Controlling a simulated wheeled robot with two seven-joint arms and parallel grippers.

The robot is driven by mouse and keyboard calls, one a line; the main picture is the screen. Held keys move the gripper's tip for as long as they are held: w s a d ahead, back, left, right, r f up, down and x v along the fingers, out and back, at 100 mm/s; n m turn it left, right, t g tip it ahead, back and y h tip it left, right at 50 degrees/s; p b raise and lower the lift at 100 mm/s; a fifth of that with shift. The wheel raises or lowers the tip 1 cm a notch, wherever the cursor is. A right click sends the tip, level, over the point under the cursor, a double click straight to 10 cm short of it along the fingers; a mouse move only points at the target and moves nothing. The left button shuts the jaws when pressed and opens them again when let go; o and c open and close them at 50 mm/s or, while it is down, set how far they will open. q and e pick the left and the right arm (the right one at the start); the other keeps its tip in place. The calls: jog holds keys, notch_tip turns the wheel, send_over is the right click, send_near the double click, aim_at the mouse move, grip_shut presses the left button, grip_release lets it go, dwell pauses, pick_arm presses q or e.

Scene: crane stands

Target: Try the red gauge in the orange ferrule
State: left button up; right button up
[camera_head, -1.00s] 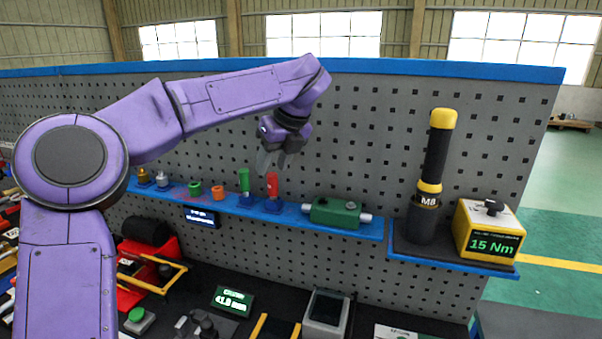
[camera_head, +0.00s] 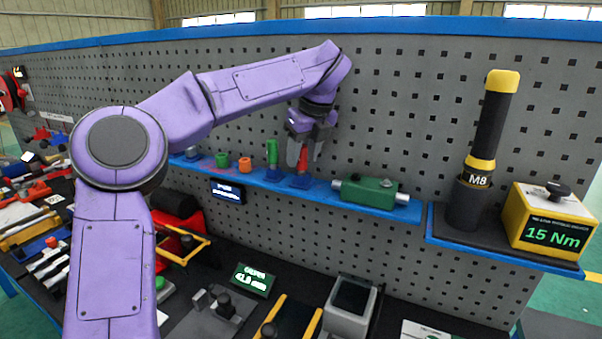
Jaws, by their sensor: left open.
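The red gauge (camera_head: 302,167) stands upright in a blue holder on the blue shelf (camera_head: 328,193) of the pegboard. My left gripper (camera_head: 304,158) points down over it, open, with its fingers on either side of the gauge's upper part. I cannot tell whether they touch it. The orange ferrule (camera_head: 245,165) sits on the same shelf, to the left, beyond a green gauge (camera_head: 272,153). My right gripper is out of view.
A green ferrule (camera_head: 222,160) stands left of the orange one. A green block (camera_head: 369,190) with metal ends lies right of the red gauge. Further right are a black and yellow tool (camera_head: 487,130) and a yellow 15 Nm box (camera_head: 550,220). The bench below is cluttered.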

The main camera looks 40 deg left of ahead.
pick_arm(q)
jog(key=shift+s+r, duration=0.1)
jog(key=shift+d, duration=0.1)
grip_shut()
jog(key=shift+r+p, duration=2.4)
jog(key=shift+r, duration=0.3)
